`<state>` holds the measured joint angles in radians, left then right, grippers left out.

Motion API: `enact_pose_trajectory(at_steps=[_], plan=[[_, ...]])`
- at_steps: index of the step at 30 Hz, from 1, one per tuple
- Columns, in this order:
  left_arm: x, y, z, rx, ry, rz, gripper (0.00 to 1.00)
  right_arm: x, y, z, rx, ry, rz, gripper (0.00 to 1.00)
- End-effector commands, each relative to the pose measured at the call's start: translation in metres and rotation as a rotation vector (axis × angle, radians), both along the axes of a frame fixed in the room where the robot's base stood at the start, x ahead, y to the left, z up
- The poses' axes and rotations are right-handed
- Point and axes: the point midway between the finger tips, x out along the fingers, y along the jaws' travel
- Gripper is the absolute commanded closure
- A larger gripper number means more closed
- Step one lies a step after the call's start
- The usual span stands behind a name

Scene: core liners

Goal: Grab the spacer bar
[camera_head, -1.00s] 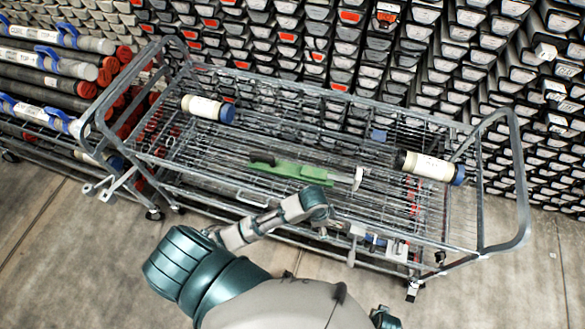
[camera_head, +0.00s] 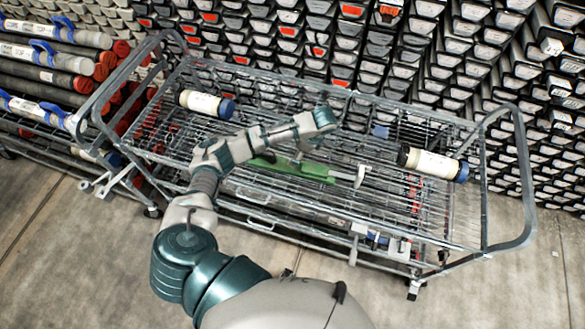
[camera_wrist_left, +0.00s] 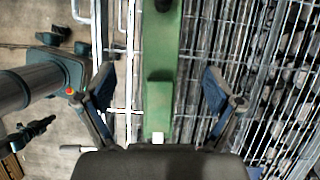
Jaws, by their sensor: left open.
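The spacer bar appears to be the green bar (camera_head: 316,172) lying across the wire top of the cart, with a pale crosspiece at its right end. My left arm reaches over the cart and covers part of the bar. My left gripper (camera_head: 300,153) hangs down over it, small and partly hidden by the wrist. In the left wrist view the left gripper (camera_wrist_left: 159,75) is open, with one finger to each side of the green bar (camera_wrist_left: 159,95) and nothing held. The gap in height cannot be told. My right gripper is out of view.
The metal cart (camera_head: 509,180) has raised end handles. A white cylinder with a blue cap (camera_head: 202,104) lies at its left, another (camera_head: 431,164) at its right. Stacked tubes (camera_head: 55,58) stand at left, and a rack of boxes (camera_head: 480,60) fills the back.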

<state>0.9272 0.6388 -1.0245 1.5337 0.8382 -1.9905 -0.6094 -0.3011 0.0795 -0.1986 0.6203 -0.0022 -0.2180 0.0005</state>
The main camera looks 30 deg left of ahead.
Motion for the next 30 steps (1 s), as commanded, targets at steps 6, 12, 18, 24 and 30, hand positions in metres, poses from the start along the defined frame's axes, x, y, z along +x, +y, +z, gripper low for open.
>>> enact_pose_trajectory(at_steps=[6, 12, 18, 24, 30], plan=[[-0.005, 0.017, -0.038, 0.002, -0.002, 0.002, 0.08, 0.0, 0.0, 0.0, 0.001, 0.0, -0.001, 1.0], [-0.006, 0.022, -0.053, 0.002, -0.003, 0.001, 0.08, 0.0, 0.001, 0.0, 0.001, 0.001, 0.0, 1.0], [-0.008, 0.032, -0.08, 0.004, -0.002, 0.003, 0.08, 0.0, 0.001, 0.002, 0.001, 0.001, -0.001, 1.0], [-0.01, 0.041, -0.099, 0.002, -0.003, 0.001, 0.08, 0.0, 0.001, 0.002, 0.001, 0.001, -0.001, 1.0], [-0.01, 0.041, -0.1, 0.001, -0.004, 0.0, 0.08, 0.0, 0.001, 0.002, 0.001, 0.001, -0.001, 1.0]])
